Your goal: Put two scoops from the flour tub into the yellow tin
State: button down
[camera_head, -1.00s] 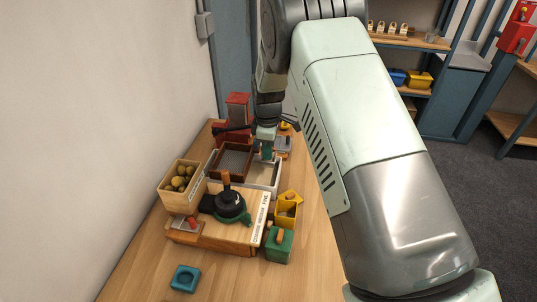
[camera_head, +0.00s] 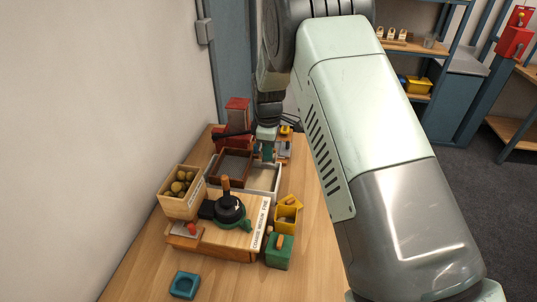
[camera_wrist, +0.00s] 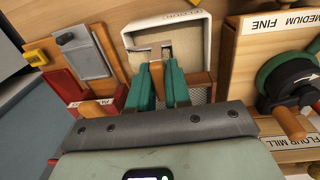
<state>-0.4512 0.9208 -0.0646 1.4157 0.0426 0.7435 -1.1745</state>
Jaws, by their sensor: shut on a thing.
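The flour tub (camera_head: 277,184) is a pale open box behind the mill board. It also shows in the wrist view, with pale flour inside and a FLOUR label on its rim (camera_wrist: 206,60). My gripper (camera_head: 267,154) is over the tub's back end. In the wrist view my gripper (camera_wrist: 166,66) has its teal fingers shut around an orange-brown handle (camera_wrist: 157,76), apparently the scoop's. The scoop's bowl and any load are not clear. The yellow tin (camera_head: 286,218) stands at the right of the board, with a tilted yellow piece at its top.
A green tin (camera_head: 279,252) stands in front of the yellow tin. The flour mill (camera_head: 230,209) and a crate of chestnuts (camera_head: 180,204) stand left of the tins. The table's right strip (camera_head: 313,250) is clear.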

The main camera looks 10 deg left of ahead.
jog(key=s+d+r+m, duration=0.5)
jog(key=d+r+m, duration=0.2)
jog(key=d+r, duration=0.25)
jog(key=s+d+r+m, duration=0.5)
jog(key=d+r+m, duration=0.3)
jog(key=d, duration=0.2)
jog(key=s+a+f+n+g+y, duration=0.1)
jog(key=s+a+f, duration=0.2)
jog(key=a+f, duration=0.5)
jog(key=s+a+f, duration=0.2)
jog(key=a+f, duration=0.5)
jog(key=f, duration=0.2)
jog(key=shift+w+d+f+g+y, duration=0.3)
jog(key=shift+d+g+y, duration=0.2)
jog(key=shift+d+y, duration=0.65)
jog(key=shift+w+d+f+g+y, duration=0.25)
jog(key=shift+d+g+y, duration=0.3)
jog(key=shift+y, duration=0.95)
jog(key=shift+w+d+f+g+y, duration=0.2)
jog(key=shift+d+f+g+y, duration=0.2)
jog(key=shift+d+y, duration=0.75)
jog(key=shift+a, duration=0.2)
